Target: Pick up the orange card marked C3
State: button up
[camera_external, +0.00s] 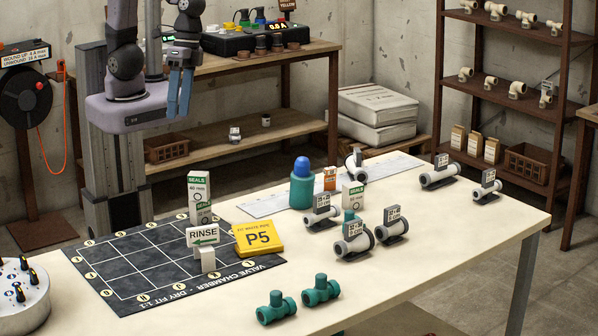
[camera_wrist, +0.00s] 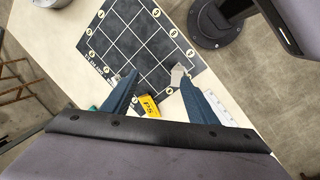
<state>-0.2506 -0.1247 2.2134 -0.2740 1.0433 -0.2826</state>
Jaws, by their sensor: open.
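My gripper (camera_external: 178,113) hangs open and empty, high over the far side of the table, left of the objects on it. In the wrist view its two fingers (camera_wrist: 158,76) are spread apart over the dark grid mat. A small orange upright piece (camera_external: 330,178) stands behind the table's middle, right of a teal bottle with a blue cap. Its marking is too small to read, so I cannot tell whether it is the C3 card. No C3 label is readable in either view.
A yellow P5 box (camera_external: 258,238) lies at the right edge of the dark mat (camera_external: 130,265), beside a RINSE sign (camera_external: 203,235) and a white SEALS box (camera_external: 199,190). The bottle (camera_external: 302,188) and several grey pipe fittings (camera_external: 355,240) stand to the right.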

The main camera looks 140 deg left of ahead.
jog(key=w+a+f+n+t+h+b, duration=0.2)
jog(key=w+a+f+n+t+b, duration=0.15)
jog(key=w+a+n+b, duration=0.65)
notch_tip(320, 180, up, 5)
jog(key=n+t+y+b, duration=0.2)
jog(key=n+t+b, duration=1.1)
jog(key=n+b, duration=0.55)
send_over(330, 180)
jog(key=s+b, duration=0.2)
jog(key=s, duration=0.2)
jog(key=m, duration=0.2)
jog(key=shift+n, duration=0.25)
jog(key=f, duration=2.8)
jog(key=shift+w+a+f, duration=0.15)
jog(key=shift+a+f, duration=0.05)
jog(key=shift+f, duration=0.05)
jog(key=shift+w+d+p, duration=0.2)
jog(key=shift+w+p, duration=0.05)
jog(key=shift+w, duration=1.6)
jog(key=shift+w+d+p, duration=0.15)
jog(key=shift+w+p, duration=0.05)
jog(key=shift+w, duration=1.65)
jog(key=shift+c, duration=0.7)
